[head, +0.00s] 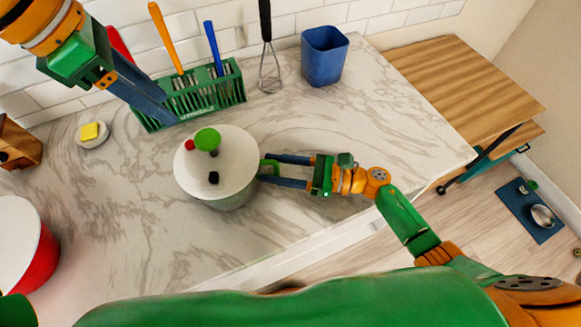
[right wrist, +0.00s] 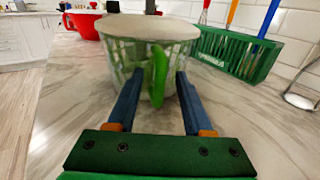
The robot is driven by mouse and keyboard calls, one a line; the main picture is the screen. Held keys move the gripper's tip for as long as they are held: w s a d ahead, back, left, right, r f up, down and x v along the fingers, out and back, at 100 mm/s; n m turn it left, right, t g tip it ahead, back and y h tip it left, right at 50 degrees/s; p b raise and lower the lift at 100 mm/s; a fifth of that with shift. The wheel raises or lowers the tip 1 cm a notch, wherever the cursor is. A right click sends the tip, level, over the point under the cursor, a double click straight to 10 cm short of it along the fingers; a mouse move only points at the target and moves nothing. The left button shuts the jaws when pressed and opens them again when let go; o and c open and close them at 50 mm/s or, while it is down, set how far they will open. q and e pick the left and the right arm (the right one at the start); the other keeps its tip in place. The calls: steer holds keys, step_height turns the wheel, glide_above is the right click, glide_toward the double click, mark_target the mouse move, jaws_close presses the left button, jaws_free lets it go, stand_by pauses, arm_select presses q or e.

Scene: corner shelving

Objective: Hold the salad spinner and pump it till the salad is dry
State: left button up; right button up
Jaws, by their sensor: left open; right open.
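The salad spinner (head: 195,175) stands on the marble counter, with a white lid, a green knob (head: 207,139) and small red and black buttons on top. In the right wrist view the spinner (right wrist: 150,27) is straight ahead. My right gripper (head: 266,170) is at its right side in the head view. Its open fingers lie either side of the spinner's green side handle (right wrist: 159,75); I cannot tell whether they touch it. My left gripper (head: 165,113) is open and empty, by the green rack at upper left, apart from the spinner.
The green rack (head: 228,82) holds utensils behind the spinner. A whisk (head: 269,70) and a blue container (head: 324,55) are further right. A yellow sponge (head: 90,131) on a dish and a red pot (head: 47,255) are left. The counter right of the blue container is clear.

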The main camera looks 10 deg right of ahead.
steer(key=shift+d, duration=0.1)
jaws_close()
stand_by(0.8)
stand_by(0.7)
steer(key=shift+c, duration=0.8)
jaws_free()
steer(key=shift+c, duration=0.3)
jaws_close()
